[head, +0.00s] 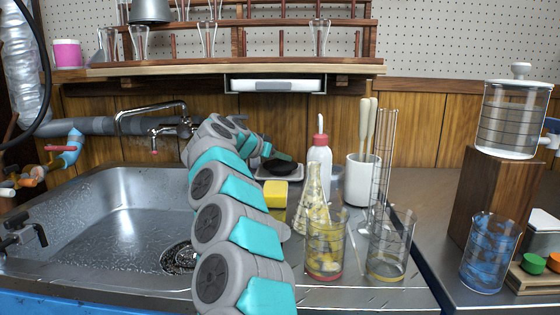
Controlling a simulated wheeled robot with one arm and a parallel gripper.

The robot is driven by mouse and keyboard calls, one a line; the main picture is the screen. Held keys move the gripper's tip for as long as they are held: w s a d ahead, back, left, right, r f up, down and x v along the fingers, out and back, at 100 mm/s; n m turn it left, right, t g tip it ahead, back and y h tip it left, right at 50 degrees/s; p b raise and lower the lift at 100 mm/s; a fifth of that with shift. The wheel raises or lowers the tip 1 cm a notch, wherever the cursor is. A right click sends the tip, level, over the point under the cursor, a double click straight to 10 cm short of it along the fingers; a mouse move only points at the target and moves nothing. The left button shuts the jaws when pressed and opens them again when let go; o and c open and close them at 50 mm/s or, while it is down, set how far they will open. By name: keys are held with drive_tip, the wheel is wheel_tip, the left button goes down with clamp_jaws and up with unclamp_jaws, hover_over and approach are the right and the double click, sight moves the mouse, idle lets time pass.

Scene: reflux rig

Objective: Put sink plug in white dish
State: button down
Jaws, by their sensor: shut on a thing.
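My arm reaches from the bottom of the head view to the back of the counter, beside the sink. My gripper (279,158) is small and partly hidden there, shut on the dark, round sink plug (279,167). The plug is over the white dish (299,176), which sits on the counter behind a yellow sponge. I cannot tell whether the plug touches the dish. My arm hides part of the area left of the dish.
The steel sink (110,220) with its tap (150,112) is on the left. Right of the dish stand a white wash bottle (320,160), a flask (313,200), beakers (390,245) and a white utensil holder (361,180). The yellow sponge (275,194) is close in front.

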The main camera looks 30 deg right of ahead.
drive_tip(key=c, duration=0.6)
unclamp_jaws()
drive_tip(key=shift+f, duration=0.1)
drive_tip(key=shift+s+a+r, duration=0.1)
drive_tip(key=shift+a+r, duration=0.2)
drive_tip(key=p+v, duration=0.1)
drive_tip(key=v, duration=1)
drive_tip(key=shift+a+r, duration=0.1)
drive_tip(key=shift+a, duration=0.05)
